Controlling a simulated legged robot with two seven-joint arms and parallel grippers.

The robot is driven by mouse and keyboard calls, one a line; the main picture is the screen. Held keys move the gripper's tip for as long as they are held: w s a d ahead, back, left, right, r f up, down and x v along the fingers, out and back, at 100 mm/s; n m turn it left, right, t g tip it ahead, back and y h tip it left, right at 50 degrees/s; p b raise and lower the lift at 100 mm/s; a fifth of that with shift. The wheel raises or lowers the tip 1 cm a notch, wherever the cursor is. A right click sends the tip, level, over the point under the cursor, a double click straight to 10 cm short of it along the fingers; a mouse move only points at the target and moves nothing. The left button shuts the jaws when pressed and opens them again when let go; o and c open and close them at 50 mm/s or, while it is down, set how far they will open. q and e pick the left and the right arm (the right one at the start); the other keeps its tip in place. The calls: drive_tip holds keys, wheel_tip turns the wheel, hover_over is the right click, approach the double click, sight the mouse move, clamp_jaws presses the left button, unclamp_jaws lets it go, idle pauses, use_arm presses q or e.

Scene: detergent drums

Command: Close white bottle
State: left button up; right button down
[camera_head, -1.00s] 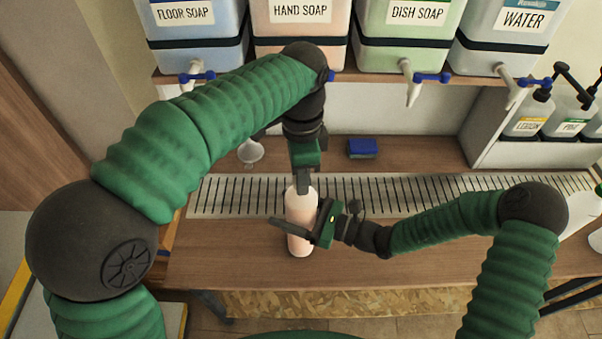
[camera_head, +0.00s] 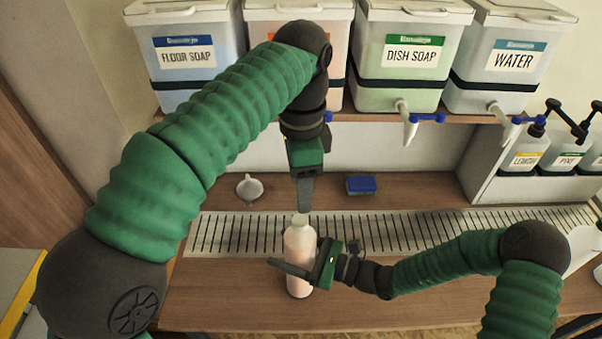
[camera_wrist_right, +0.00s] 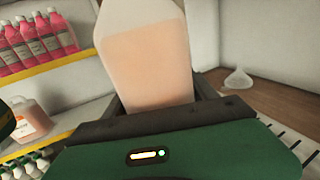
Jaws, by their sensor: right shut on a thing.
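The white bottle (camera_head: 299,246), translucent with pale pink-orange contents, stands upright at the front of the drain grating. My right gripper (camera_head: 294,262) is shut around its body from the right. The right wrist view shows the bottle (camera_wrist_right: 150,65) between its dark fingers, with the top out of frame. My left gripper (camera_head: 304,208) points straight down just above the bottle's mouth. Its fingers are seen edge-on, so I cannot tell whether they are open or hold a cap. The bottle's narrow white neck shows just below the left fingertips.
Labelled drums (camera_head: 405,55) stand on the shelf above, with taps (camera_head: 407,115) hanging down. A white funnel (camera_head: 249,187) and a blue sponge (camera_head: 361,185) lie behind the grating (camera_head: 420,230). Pump bottles (camera_head: 525,150) stand at the right. The front counter (camera_head: 220,300) is clear.

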use_arm(q)
wheel_tip(320, 180, up, 3)
drive_tip(key=shift+f, duration=0.1)
use_arm(e)
drive_tip(key=shift+c, duration=0.9)
unclamp_jaws()
use_arm(q)
drive_tip(key=shift+r+p, duration=0.35)
use_arm(e)
drive_tip(key=v, duration=1.7)
drive_tip(key=shift+f, duration=0.15)
